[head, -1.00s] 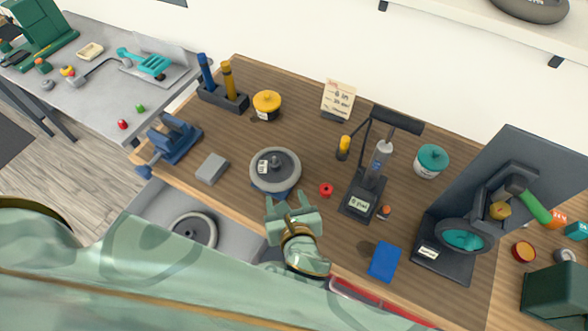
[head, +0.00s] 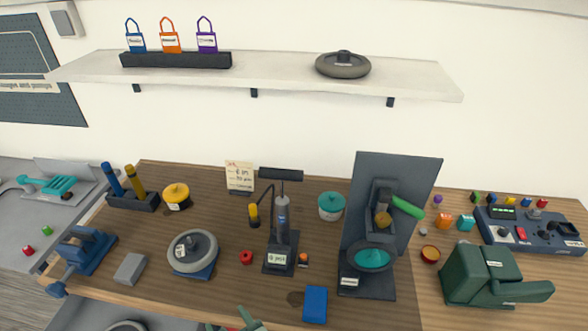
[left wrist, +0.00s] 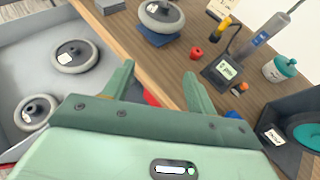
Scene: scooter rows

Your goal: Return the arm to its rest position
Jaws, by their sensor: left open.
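My left gripper (head: 240,326) shows only as pale green fingertips at the bottom edge of the head view. In the left wrist view its two green fingers (left wrist: 159,76) are spread apart with nothing held between them. They are over the front edge of the wooden bench (left wrist: 150,72), beside an open grey drawer (left wrist: 98,45). The rest of the left arm is hidden in the head view. My right gripper is not in view.
A wheel on a blue stand (head: 193,252), a red piece (head: 246,257), a pump with a gauge (head: 282,235), a blue block (head: 315,304) and a dark machine (head: 367,287) stand on the bench. Wheels (left wrist: 76,55) lie in the drawer. A shelf (head: 280,85) hangs above.

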